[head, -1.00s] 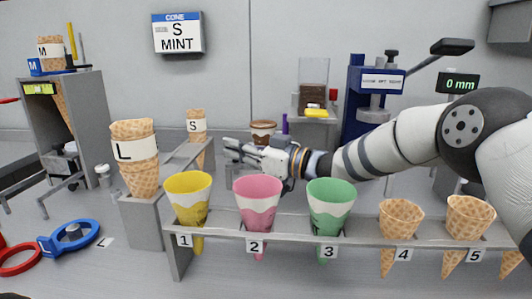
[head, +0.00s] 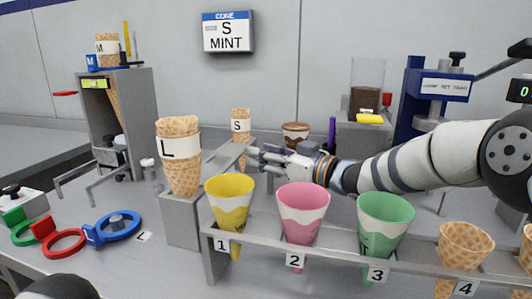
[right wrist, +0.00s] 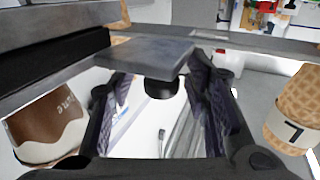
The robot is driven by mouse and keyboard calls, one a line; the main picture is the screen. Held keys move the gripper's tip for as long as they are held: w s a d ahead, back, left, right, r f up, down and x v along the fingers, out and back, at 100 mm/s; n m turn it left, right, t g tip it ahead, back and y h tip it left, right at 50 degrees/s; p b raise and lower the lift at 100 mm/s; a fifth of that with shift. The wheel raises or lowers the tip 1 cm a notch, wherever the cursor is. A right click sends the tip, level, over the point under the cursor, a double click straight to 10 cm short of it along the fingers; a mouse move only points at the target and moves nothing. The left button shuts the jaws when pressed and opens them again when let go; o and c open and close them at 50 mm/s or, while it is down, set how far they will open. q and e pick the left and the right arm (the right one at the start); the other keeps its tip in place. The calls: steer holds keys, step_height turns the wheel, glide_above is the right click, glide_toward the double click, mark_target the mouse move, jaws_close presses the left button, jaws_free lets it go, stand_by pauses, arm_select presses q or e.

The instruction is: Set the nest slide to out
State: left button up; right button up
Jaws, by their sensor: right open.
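My right gripper (head: 262,161) is behind the rack of coloured cones, its fingers pointing left toward the grey stand by the S cone. In the right wrist view its two dark fingers (right wrist: 163,95) are apart. A grey plate (right wrist: 135,58) with a short black knob (right wrist: 160,88) shows between and beyond them. This may be the nest slide, but no label shows. I cannot tell whether a finger touches the knob, nor the slide's position. My left gripper is not in view.
Close to my right gripper stand the S cone (head: 240,125) and a brown cup (head: 295,133). The front rack (head: 340,258) holds yellow, pink and green cones. The L cone (head: 179,160) stands left on a grey block. Coloured rings (head: 112,229) lie at lower left.

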steer(key=v, duration=1.2)
